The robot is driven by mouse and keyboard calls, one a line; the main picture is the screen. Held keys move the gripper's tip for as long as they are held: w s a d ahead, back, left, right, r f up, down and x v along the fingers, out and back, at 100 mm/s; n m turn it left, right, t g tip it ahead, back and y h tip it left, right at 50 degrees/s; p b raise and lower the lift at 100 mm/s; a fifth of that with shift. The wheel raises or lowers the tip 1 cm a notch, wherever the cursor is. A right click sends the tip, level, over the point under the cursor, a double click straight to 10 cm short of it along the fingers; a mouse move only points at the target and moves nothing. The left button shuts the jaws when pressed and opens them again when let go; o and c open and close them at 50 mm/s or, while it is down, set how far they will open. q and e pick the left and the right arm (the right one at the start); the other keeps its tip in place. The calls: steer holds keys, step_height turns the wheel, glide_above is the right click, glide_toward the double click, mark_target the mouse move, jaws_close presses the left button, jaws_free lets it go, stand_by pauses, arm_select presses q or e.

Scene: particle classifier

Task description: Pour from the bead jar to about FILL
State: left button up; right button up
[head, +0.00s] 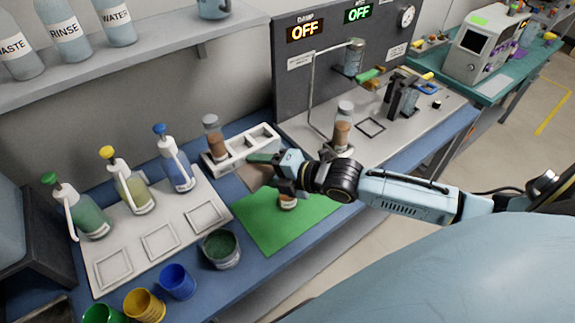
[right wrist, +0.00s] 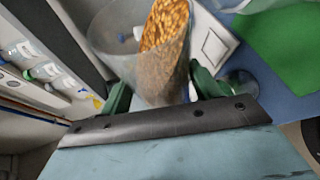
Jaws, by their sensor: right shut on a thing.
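My right gripper (head: 262,160) reaches in over the back edge of the green mat. In the right wrist view, its green fingers (right wrist: 160,95) are shut on a clear jar holding orange-brown beads (right wrist: 165,60). My left gripper is out of view.
A white rack (head: 262,140) holds a brown-filled jar (head: 213,135). Pump bottles (head: 130,190) stand on a white tray (head: 125,245). The green mat (head: 262,232) is mostly clear.

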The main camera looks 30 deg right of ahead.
steer(key=shift+w+d+r+m+y+b, duration=0.1)
steer(key=shift+d+r+m+y+b, duration=0.35)
steer(key=shift+r+m, duration=0.35)
stand_by(3.2)
steer(key=shift+d+r+m+t+y+b, duration=0.3)
steer(key=shift+d+r+m+y+b, duration=0.1)
steer(key=shift+r+m+y, duration=0.25)
stand_by(3.4)
